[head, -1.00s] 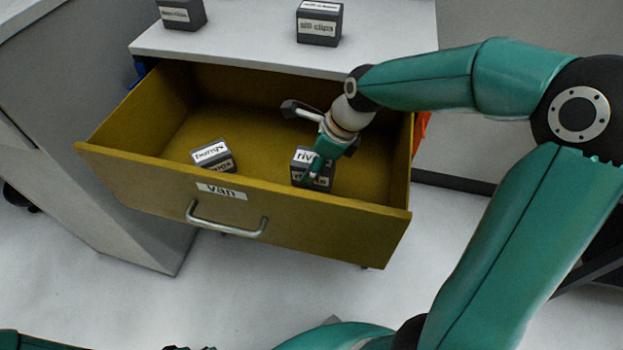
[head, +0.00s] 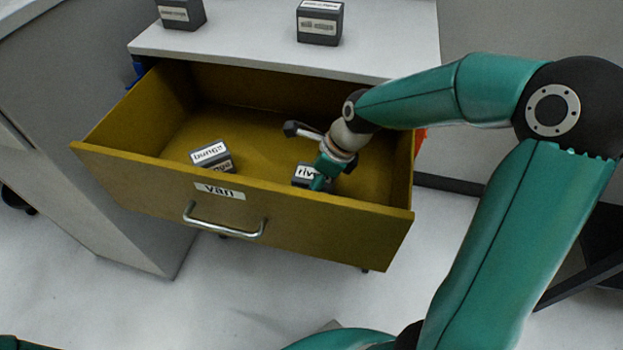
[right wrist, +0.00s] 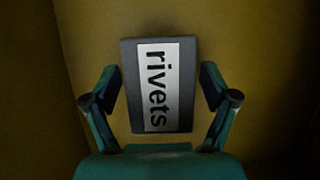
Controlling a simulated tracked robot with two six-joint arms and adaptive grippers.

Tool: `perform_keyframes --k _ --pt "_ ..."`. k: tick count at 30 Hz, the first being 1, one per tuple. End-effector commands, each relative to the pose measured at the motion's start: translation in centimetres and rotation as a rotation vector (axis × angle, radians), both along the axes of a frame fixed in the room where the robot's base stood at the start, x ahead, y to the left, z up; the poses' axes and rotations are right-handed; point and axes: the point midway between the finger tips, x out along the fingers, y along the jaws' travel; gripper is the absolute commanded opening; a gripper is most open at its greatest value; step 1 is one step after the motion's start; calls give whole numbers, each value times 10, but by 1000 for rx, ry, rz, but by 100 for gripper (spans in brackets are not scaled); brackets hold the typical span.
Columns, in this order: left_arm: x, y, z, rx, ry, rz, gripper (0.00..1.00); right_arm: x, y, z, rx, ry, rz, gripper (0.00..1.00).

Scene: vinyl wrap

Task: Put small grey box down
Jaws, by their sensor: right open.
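The small grey box labelled "rivets" (head: 304,172) is low inside the yellow drawer, at its right, partly hidden by the drawer front and my gripper. In the right wrist view the box (right wrist: 157,110) lies label up between the two fingers, with a gap on each side. My right gripper (head: 322,174) is open around the box, reaching down into the drawer (head: 300,228). The contact between the box and the drawer floor is hidden. My left gripper is not in view.
A second dark box labelled "bungs" (head: 211,155) sits in the drawer to the left. Two more dark boxes stand on the white cabinet top (head: 240,40): one (head: 319,24) near the middle, one (head: 181,14) at the left. The drawer's middle floor is clear.

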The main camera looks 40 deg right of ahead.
Motion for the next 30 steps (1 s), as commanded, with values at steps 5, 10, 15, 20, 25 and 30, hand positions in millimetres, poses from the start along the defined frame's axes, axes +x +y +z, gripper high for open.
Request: perform_keyframes --k 5,10,15,20,25,30 --pt "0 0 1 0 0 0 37 0 0 1 0 0 0 85" --pt "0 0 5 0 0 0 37 -2 -3 13 -1 -4 -2 85" --pt "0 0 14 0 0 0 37 -11 -11 41 -1 -5 -3 85" --pt "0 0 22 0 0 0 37 -20 -19 72 -1 -5 -3 85" --pt "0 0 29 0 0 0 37 -29 -26 99 -2 -4 -3 85" --pt "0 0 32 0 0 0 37 -34 -30 111 0 -2 -2 85"
